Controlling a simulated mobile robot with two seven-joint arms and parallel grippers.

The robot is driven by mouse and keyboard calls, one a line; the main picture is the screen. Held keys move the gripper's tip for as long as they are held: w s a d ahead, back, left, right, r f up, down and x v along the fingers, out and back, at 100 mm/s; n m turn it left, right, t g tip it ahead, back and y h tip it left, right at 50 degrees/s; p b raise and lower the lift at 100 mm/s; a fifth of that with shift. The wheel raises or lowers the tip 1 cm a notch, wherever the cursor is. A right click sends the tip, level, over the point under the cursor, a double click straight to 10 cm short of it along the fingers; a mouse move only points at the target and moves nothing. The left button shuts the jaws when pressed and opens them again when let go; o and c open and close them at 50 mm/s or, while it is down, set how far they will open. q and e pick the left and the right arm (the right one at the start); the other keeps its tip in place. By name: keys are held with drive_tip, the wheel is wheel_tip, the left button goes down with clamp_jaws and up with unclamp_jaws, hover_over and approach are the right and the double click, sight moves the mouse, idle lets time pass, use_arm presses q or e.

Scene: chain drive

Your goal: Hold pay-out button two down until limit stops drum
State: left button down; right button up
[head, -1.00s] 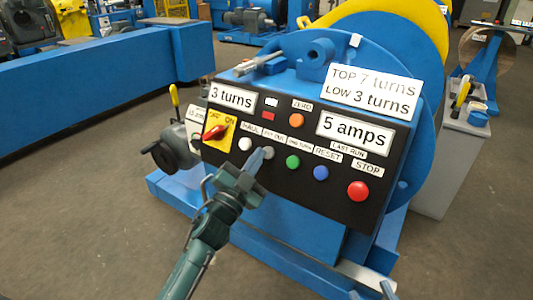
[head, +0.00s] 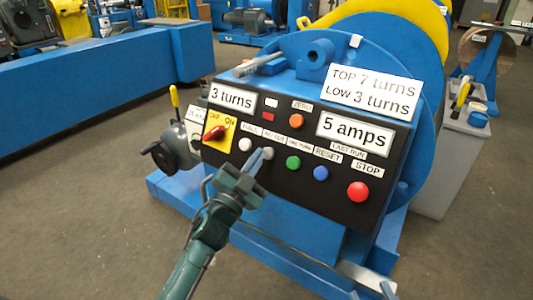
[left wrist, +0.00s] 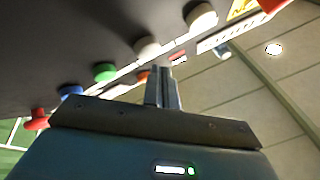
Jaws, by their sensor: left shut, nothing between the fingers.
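The black control panel (head: 240,170) sits on the front of a blue winch. Its grey-white pay-out button (head: 268,153) is between the white haul button (head: 245,145) and the green button (head: 293,162). My left gripper (head: 258,157) is shut and empty, its fingertips at the pay-out button. Whether the button is pressed in, I cannot tell. In the left wrist view the shut fingertips (left wrist: 166,72) are close to the pay-out button (left wrist: 147,47). The displays read "3 turns" (head: 232,96) and "5 amps" (head: 354,134). The drum (head: 410,30) is mostly behind the panel. My right gripper is not in view.
The panel also has a red stop button (head: 358,191), a blue reset button (head: 321,173), an orange zero button (head: 296,121) and a red-on-yellow switch (head: 216,132). A sign (head: 370,92) reads "TOP 7 turns LOW 3 turns". Floor at left is clear.

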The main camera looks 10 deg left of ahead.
idle(0.7)
use_arm(q)
drive_tip(key=shift+w+d+f, duration=0.15)
drive_tip(key=shift+w+f, duration=0.05)
drive_tip(key=shift+w, duration=0.2)
drive_tip(key=shift+w+d+f+b, duration=0.15)
drive_tip(key=shift+w+f+b, duration=0.1)
drive_tip(key=shift+w+b, duration=0.2)
idle(6.5)
